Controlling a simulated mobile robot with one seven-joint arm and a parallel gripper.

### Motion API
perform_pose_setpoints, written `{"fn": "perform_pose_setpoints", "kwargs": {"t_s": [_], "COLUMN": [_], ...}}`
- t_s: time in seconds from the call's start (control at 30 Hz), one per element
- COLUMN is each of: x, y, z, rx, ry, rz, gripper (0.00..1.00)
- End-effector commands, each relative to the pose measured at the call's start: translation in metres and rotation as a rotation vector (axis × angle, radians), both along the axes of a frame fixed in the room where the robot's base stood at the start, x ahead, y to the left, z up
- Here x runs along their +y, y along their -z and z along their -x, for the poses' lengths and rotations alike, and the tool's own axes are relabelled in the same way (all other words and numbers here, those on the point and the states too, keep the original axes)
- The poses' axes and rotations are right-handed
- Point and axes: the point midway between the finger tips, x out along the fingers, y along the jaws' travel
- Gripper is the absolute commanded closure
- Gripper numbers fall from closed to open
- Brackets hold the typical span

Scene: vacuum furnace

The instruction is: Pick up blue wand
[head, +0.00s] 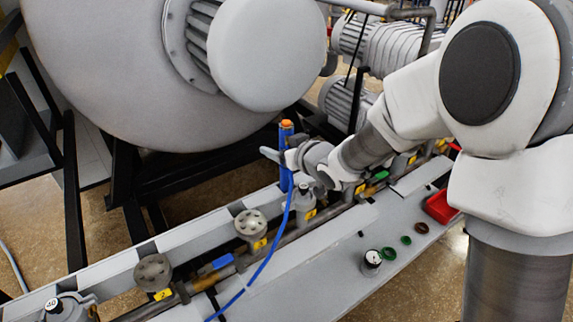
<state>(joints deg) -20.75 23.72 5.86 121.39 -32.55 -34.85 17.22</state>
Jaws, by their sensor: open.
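The blue wand (284,172) stands upright beside the grey rail, with an orange tip (287,125) at its top. A thin blue hose (268,258) runs near its lower part and down across the bench. My gripper (280,157) is at the wand's upper part, reaching in from the right. One light grey finger shows just left of the wand and the rest of the gripper is to its right. The jaws are open. Whether the fingers touch the wand cannot be told. The wand's lower end is partly hidden behind a valve.
Grey round valves (251,223) with yellow tags line the pipe. A large grey furnace vessel (125,75) stands behind. The bench's front middle is clear.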

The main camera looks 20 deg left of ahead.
Motion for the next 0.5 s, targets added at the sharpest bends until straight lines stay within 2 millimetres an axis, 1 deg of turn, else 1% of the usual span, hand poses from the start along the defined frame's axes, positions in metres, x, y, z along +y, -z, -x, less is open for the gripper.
{"fn": "perform_pose_setpoints", "kwargs": {"t_s": [0.17, 0.2, 0.37, 0.5], "x": [0.0, -0.0001, -0.0001, -0.0001], "y": [-0.0002, -0.0002, -0.0003, -0.0003], "z": [-0.0004, -0.0004, -0.0002, -0.0002], "rx": [-0.001, 0.0, 0.0, 0.0], "ry": [0.001, 0.001, 0.001, 0.001], "rz": [0.0, 0.0, 0.0, 0.0], "gripper": [0.23, 0.27, 0.56, 0.81]}}
